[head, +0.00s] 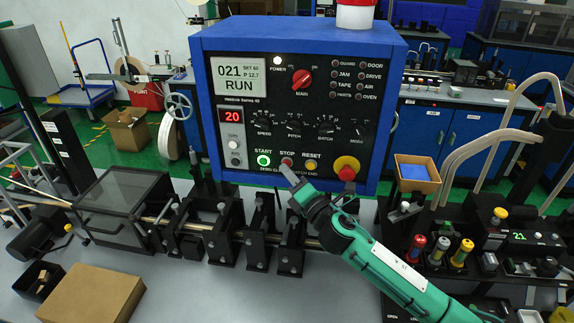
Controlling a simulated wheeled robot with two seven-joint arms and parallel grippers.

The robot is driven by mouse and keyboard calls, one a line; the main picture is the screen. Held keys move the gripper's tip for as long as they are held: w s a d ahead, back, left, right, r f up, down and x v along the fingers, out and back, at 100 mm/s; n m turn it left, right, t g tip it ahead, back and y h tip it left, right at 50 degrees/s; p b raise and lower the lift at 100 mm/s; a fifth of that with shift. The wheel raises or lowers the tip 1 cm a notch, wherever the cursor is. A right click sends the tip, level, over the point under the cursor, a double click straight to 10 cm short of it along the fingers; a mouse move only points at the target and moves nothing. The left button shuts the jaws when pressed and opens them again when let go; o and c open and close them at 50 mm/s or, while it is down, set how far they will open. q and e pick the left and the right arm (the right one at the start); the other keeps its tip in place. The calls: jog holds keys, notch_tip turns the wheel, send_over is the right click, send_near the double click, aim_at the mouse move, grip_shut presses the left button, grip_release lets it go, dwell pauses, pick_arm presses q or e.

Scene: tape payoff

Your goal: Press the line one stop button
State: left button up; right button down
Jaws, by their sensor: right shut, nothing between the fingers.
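The blue control box (390,60) has a black front panel with a display (239,77) that reads RUN. The red STOP button (287,161) sits low on the panel, between the lit green START button (263,160) and the yellow RESET button (310,165). My right gripper (288,173) is shut and empty, on a green arm from the lower right. Its tips are just below the STOP button in the picture; I cannot tell whether they touch it. My left gripper is not in view.
A large red knob on yellow (346,168) is right of RESET. Black machine brackets (258,240) on a rail stand below the panel. A cardboard box (92,297) lies front left. A small bin (417,172) and colored-top cylinders (439,250) are at right.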

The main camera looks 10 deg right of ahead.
jog(key=shift+w+d, duration=0.1)
jog(key=shift+w, duration=0.1)
dwell(0.5)
jog(key=shift+w+d, duration=0.1)
jog(key=shift+w, duration=0.15)
jog(key=shift+s, duration=0.2)
jog(key=shift+s+a, duration=0.2)
jog(key=shift+s, duration=0.05)
jog(key=s+a+p, duration=0.1)
jog(key=s+a, duration=0.1)
jog(key=s, duration=0.3)
jog(key=shift+s+a, duration=0.15)
jog(key=shift+s, duration=0.15)
dwell(0.9)
